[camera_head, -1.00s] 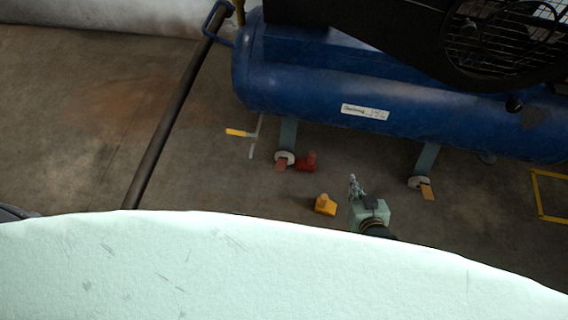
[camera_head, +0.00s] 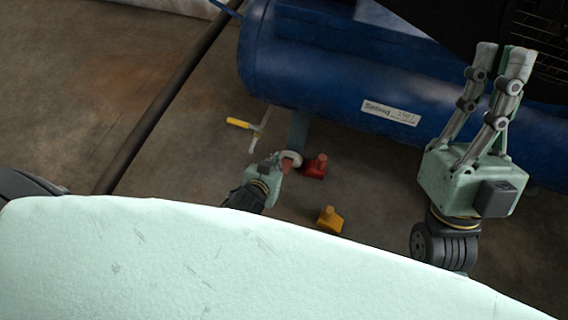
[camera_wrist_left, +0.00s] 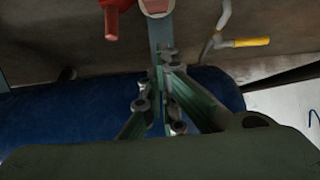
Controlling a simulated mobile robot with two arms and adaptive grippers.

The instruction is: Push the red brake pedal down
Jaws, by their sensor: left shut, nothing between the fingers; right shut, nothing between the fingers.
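A flat dull-red pedal (camera_head: 287,166) sticks out from the pale round foot (camera_head: 292,156) of the blue tank's leg. It also shows at the top of the left wrist view (camera_wrist_left: 157,6). A brighter red block (camera_head: 314,167) with a short peg stands just right of it. My left gripper (camera_head: 275,158) is shut and empty, low beside the pedal on its left; contact cannot be told. Its fingers also show in the left wrist view (camera_wrist_left: 167,62). My right gripper (camera_head: 504,50) is shut and empty, raised at the right.
The blue tank (camera_head: 330,75) spans the back. A yellow block (camera_head: 330,220) with a peg stands on the floor in front. A yellow-handled lever (camera_head: 239,123) is left of the leg. A dark pipe (camera_head: 150,118) crosses the floor. Open floor lies to the left.

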